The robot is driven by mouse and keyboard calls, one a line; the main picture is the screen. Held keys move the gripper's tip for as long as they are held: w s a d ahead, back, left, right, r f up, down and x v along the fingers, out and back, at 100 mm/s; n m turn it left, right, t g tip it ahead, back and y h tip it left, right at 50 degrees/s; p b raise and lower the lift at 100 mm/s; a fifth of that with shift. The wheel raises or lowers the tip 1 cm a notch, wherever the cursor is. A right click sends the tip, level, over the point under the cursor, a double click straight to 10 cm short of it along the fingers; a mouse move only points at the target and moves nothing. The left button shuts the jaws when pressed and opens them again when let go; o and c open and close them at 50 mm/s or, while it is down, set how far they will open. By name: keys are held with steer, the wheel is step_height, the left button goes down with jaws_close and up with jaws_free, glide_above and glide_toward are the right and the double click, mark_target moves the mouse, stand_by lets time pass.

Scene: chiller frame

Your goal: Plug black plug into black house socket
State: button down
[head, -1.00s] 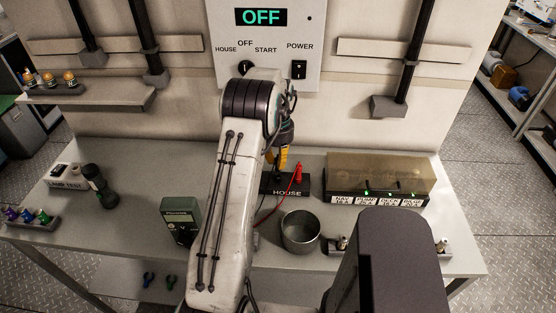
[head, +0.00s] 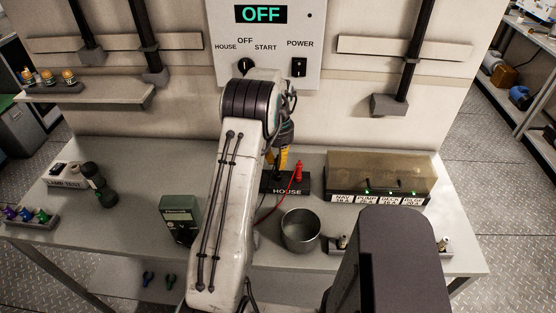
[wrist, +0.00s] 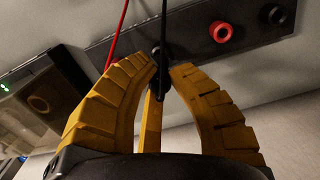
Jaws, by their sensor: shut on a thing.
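My gripper (wrist: 163,70) has yellow fingers and is shut on the black plug (wrist: 160,82), with a black lead running up from it in the wrist view. In the head view my gripper (head: 279,160) is just above the black HOUSE block (head: 287,190), left of a red plug (head: 298,172) standing in it. The block also crosses the top of the wrist view (wrist: 183,38), where a red socket (wrist: 220,31) and a black socket (wrist: 277,14) show to the right of the plug. The fingers hide the plug's lower end; I cannot tell whether it is seated.
A metal cup (head: 300,231) stands in front of the block. A clear-covered box (head: 380,175) with small green lights is to its right. A green meter (head: 180,216) stands left of my arm, and a black torch (head: 98,184) farther left. The panel display (head: 261,14) reads OFF.

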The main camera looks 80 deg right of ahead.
steer(key=shift+f+b, duration=0.75)
steer(key=shift+f, duration=0.35)
steer(key=c, duration=1.1)
jaws_free()
steer(key=shift+r, duration=0.1)
step_height(320, 180, up, 12)
steer(key=shift+d+f, duration=0.1)
steer(key=shift+d, duration=0.05)
